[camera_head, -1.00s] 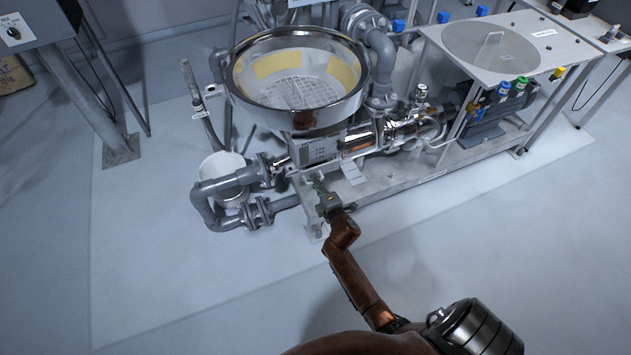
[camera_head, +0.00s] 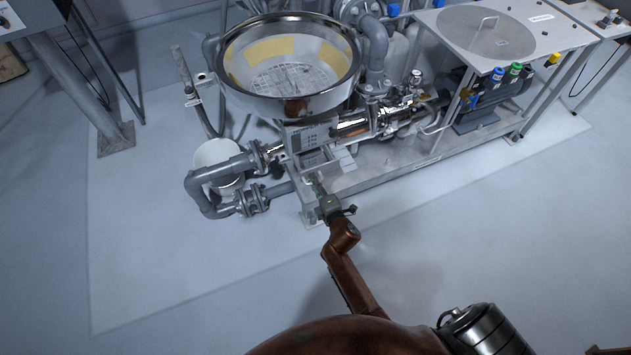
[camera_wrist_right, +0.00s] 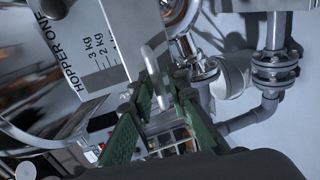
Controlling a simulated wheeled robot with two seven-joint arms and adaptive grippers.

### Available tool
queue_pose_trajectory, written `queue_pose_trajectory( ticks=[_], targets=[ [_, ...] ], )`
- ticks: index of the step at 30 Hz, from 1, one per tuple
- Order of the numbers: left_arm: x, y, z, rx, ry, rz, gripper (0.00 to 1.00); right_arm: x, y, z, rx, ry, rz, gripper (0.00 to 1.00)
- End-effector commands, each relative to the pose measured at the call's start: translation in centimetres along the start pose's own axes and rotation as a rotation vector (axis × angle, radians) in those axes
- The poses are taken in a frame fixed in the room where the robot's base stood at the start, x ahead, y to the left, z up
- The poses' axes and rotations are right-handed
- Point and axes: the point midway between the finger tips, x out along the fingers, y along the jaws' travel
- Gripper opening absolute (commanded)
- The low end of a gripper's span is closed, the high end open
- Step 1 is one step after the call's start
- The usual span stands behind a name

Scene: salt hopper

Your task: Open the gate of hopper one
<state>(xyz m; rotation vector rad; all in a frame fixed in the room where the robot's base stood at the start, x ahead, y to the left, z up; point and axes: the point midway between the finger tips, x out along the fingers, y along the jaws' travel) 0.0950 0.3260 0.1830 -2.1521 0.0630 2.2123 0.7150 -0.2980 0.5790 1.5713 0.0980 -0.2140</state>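The hopper (camera_head: 290,68) is a large shiny round bowl in the upper middle of the head view. Its printed front plate (camera_head: 308,136) hangs below it. In the right wrist view the plate (camera_wrist_right: 92,45) reads "HOPPER ONE" with a kg scale. A pale bar handle (camera_wrist_right: 155,72) shows beside the plate, between the green fingers in the picture; contact cannot be told. My right gripper (camera_wrist_right: 165,95) has its fingers apart. In the head view my right gripper (camera_head: 319,188) is in front of and below the plate. My left gripper is not in view.
Grey pipes (camera_head: 215,190) and a white bucket (camera_head: 212,155) stand left of the gripper. The machine frame (camera_head: 400,168) runs to the right, with a motor (camera_head: 490,105) and a table (camera_head: 440,38). The floor in front is clear.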

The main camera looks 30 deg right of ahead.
Motion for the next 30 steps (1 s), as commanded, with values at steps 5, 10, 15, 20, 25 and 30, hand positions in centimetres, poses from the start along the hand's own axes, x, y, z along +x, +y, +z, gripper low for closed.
queue_pose_trajectory(
  ticks=[5,10,15,20,25,30],
  targets=[
    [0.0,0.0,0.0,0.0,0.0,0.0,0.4,0.0,0.1,0.1,0.0,-0.002,0.001,0.15],
    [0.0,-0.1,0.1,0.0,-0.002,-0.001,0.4,-0.9,-0.1,0.3,-0.001,-0.003,0.0,0.15],
    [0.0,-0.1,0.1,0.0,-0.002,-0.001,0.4,-3.8,-0.1,0.2,-0.001,-0.002,-0.001,0.15],
    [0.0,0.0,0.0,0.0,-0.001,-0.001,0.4,-7.3,-0.1,0.2,0.001,-0.003,-0.001,0.15],
    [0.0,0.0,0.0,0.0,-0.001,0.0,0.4,-10.2,-0.1,0.1,0.001,-0.002,-0.001,0.15],
    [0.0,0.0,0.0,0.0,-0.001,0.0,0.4,-11.7,0.0,0.1,0.001,-0.001,0.001,0.15]
  ],
)
